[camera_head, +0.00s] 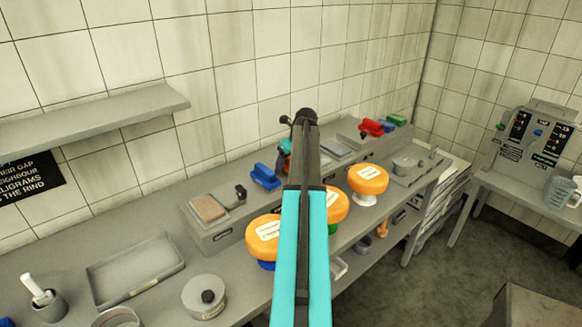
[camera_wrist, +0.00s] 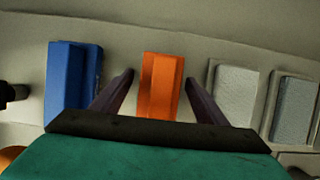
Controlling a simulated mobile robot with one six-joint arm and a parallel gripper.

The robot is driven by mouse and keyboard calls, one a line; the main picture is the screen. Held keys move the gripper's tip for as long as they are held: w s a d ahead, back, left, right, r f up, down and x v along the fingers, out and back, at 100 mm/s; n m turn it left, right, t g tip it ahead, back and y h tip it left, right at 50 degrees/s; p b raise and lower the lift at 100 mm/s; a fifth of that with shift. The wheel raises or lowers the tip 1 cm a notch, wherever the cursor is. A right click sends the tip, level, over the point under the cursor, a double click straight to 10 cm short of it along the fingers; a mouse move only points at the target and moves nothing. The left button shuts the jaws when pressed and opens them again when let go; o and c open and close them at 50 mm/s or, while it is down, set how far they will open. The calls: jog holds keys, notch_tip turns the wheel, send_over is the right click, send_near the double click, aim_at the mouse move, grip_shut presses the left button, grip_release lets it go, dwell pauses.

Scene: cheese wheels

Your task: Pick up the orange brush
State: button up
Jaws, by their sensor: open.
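The orange brush (camera_wrist: 161,86) shows in the wrist view as an upright-looking block in the middle of the picture. My gripper (camera_wrist: 160,82) is open, with one dark finger to the left of the brush and one to the right. Gaps show between both fingers and the brush, and I cannot tell how far it lies ahead of the fingertips. In the head view my arm covers the brush, and my gripper's fingers are mostly hidden behind the arm.
A blue brush (camera_wrist: 66,80) lies left of the orange one; grey blocks (camera_wrist: 234,95) lie to the right. In the head view, orange-topped cheese wheels (camera_head: 368,179) stand along the bench, with red items (camera_head: 372,127) farther back. A tiled wall rises behind the bench.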

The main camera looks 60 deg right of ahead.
jog(key=shift+c, duration=0.2)
jog(key=c, duration=1.2)
jog(key=shift+r, duration=0.1)
jog(key=shift+r+b, duration=0.95)
jog(key=shift+r, duration=0.6)
jog(key=s+a+b, duration=0.1)
jog(key=s+a, duration=0.1)
jog(key=s, duration=0.2)
jog(key=s+a+r+b, duration=0.1)
jog(key=s+a+b, duration=0.1)
jog(key=s, duration=0.3)
jog(key=s+a+b, duration=0.1)
jog(key=s+a, duration=0.3)
jog(key=shift+s+a+r, duration=0.15)
jog(key=shift+s+r, duration=0.2)
